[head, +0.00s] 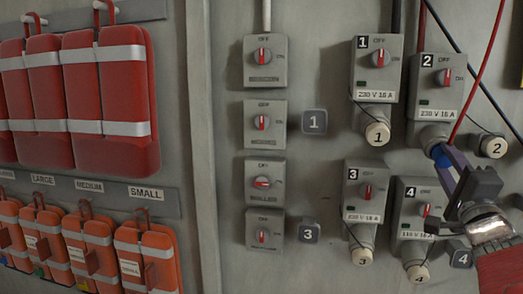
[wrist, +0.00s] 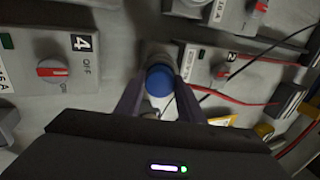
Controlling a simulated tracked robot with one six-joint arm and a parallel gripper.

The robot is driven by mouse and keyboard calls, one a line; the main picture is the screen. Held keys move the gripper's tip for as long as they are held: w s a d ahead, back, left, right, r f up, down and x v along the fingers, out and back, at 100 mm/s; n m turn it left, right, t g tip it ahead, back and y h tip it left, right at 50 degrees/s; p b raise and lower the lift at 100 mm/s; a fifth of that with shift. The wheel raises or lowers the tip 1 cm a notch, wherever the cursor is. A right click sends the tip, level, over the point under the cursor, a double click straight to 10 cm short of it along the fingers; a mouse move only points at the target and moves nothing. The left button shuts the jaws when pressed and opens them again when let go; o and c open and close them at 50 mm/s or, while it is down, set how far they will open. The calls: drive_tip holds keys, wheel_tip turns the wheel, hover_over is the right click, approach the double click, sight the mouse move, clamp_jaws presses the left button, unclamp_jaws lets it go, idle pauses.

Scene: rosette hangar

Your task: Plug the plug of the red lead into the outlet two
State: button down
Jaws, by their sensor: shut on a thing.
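Outlet two (head: 435,88) is a grey box marked 2 with a red switch, at the upper right of the head view; its socket points down. The blue plug (head: 439,153) is at the mouth of this socket, roughly in line with it. How deep it sits, I cannot tell. My gripper (head: 446,163) is shut on the plug from the lower right. In the wrist view the plug's blue end (wrist: 160,80) is between my two fingers, in front of a grey cylinder. The red lead (head: 488,65) runs down from the upper right towards the plug.
Outlet two's round cap (head: 493,146) hangs open at the right. Outlet one (head: 376,68), outlet three (head: 365,193) and outlet four (head: 416,207) are close by, with numbered caps on one and three. Black cords cross nearby. Red bags (head: 110,85) hang at the far left.

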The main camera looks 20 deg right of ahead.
drive_tip(key=c, duration=1.1)
unclamp_jaws()
